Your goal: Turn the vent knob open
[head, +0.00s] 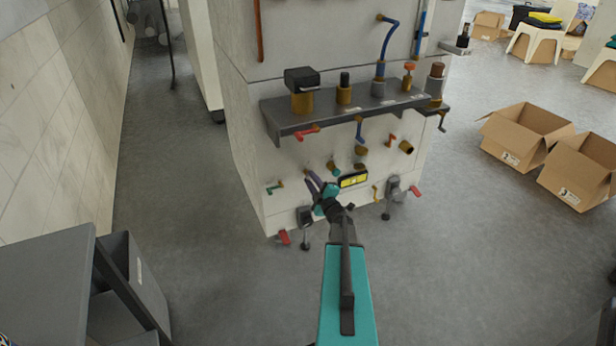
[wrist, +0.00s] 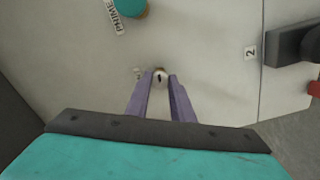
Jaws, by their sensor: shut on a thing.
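The vent knob (wrist: 159,76) is a small pale round piece with a dark mark, on the light wall panel in the wrist view. The label beside it is too small to read. My gripper (wrist: 160,85) has its two purple fingers on either side of the knob and is shut on it. In the head view my gripper (head: 311,181) reaches the lower front of the panel, and the knob cannot be made out there.
A teal knob (wrist: 133,8) with a PRIME label is above left. A grey fitting (wrist: 293,43) with a red handle is at right. A dark shelf (head: 350,112) with valves juts out above my gripper. Open cardboard boxes (head: 527,135) stand at right on the floor.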

